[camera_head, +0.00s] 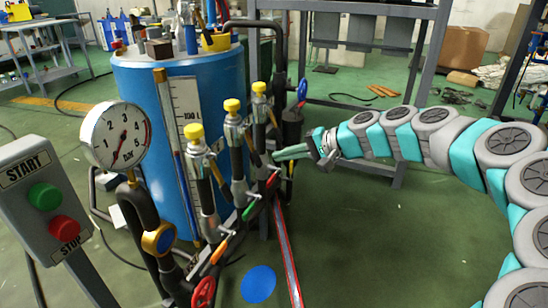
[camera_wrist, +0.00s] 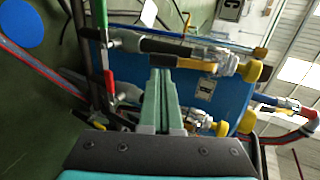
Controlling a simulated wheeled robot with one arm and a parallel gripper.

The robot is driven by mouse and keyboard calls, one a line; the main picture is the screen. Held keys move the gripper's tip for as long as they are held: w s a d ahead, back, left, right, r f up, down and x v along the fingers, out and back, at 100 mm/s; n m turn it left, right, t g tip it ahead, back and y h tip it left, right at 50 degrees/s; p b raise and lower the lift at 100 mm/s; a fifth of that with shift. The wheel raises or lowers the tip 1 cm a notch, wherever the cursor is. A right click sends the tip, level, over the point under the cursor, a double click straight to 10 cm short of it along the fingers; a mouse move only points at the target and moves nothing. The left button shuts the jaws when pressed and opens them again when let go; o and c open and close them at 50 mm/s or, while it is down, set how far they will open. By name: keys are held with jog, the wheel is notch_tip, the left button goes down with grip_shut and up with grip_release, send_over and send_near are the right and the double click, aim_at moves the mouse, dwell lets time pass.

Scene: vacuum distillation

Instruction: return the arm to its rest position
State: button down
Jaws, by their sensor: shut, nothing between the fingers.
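My gripper (camera_head: 275,155) is at the end of my teal and grey arm, which reaches in from the right in the head view. Its fingers are shut with nothing between them and point left at the valve pipes in front of the blue tank (camera_head: 180,110). In the wrist view, the closed fingers of my gripper (camera_wrist: 163,78) point toward a dark pipe and valve handles. The green valve handle (camera_head: 250,210) and red valve handle (camera_head: 272,179) are close to the fingertips. I cannot tell whether the fingertips touch a pipe.
Yellow-capped valves (camera_head: 194,133) stand on the pipes. A pressure gauge (camera_head: 116,137) and a START/STOP box (camera_head: 44,196) are at the left. A grey metal frame (camera_head: 425,75) stands behind my arm. The green floor at the lower middle is open, with a blue disc (camera_head: 258,284).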

jog(key=f+v, duration=0.1)
jog(key=v, duration=0.8)
jog(key=s+a+n+g+h+p, duration=0.2)
jog(key=s, duration=0.7)
jog(key=s+a+n+g+h+p, duration=0.1)
jog(key=s+a+n+g+h, duration=0.15)
jog(key=s, duration=0.65)
jog(key=s+d+f+g+h+p, duration=0.1)
jog(key=s+d+f+h, duration=0.2)
jog(key=s+d, duration=0.4)
jog(key=s+d+f+h+p, duration=0.2)
jog(key=s+d+f+h, duration=0.2)
jog(key=s, duration=0.9)
jog(key=d+f, duration=0.1)
jog(key=d, duration=0.2)
jog(key=shift+g, duration=0.35)
jog(key=shift+s+m, duration=0.1)
jog(key=shift+m, duration=0.15)
